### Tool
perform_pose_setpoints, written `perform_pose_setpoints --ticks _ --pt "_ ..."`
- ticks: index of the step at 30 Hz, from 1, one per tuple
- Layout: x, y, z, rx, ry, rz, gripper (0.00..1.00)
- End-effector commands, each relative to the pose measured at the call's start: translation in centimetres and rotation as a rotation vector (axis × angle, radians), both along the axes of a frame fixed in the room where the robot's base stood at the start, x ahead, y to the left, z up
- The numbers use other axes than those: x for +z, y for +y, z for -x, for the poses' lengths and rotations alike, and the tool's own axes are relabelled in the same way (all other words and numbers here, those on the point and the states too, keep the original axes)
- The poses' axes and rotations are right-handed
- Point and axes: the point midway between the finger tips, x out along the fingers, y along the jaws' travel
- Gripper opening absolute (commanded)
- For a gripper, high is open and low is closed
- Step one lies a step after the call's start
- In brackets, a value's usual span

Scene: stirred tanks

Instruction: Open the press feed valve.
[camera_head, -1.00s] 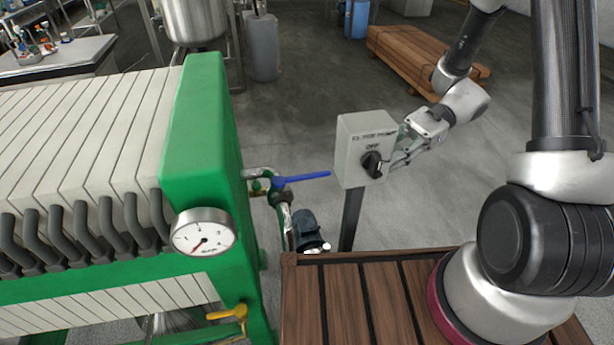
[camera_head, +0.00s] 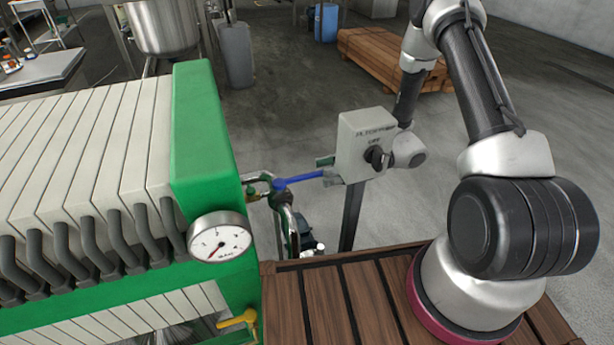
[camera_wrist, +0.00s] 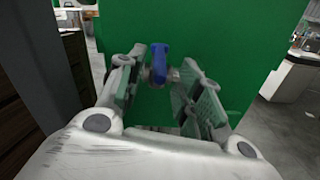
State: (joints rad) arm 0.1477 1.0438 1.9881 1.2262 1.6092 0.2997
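A blue valve lever (camera_head: 298,180) sits on the pipe beside the green press end and points right, away from the press. It also shows almost end-on in the wrist view (camera_wrist: 159,62), against the green plate. My gripper (camera_head: 328,170) reaches behind the grey switch box, and only its fingertips show at the lever's free end. In the wrist view my gripper (camera_wrist: 160,88) is open, with the lever between its two spread fingers near the tips. I cannot tell whether either finger touches it.
The grey switch box (camera_head: 362,147) on a post stands close in front of my gripper, its knob facing the camera. A pressure gauge (camera_head: 219,238) and a yellow valve handle (camera_head: 237,318) are on the press. A wooden deck (camera_head: 340,300) lies in front.

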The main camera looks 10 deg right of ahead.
Motion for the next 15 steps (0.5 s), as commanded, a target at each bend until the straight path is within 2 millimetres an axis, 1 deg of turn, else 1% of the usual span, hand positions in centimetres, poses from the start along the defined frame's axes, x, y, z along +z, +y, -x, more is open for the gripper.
perform_pose_setpoints --ticks 1,6,10,15 --pt "0.0 1.0 0.3 0.004 0.002 0.001 0.35" --pt "0.0 3.6 0.8 0.004 0.0 0.001 0.35" --pt "0.0 4.7 1.0 0.003 0.0 0.0 0.35" --pt "0.0 5.1 1.1 0.0 0.0 0.001 0.35"
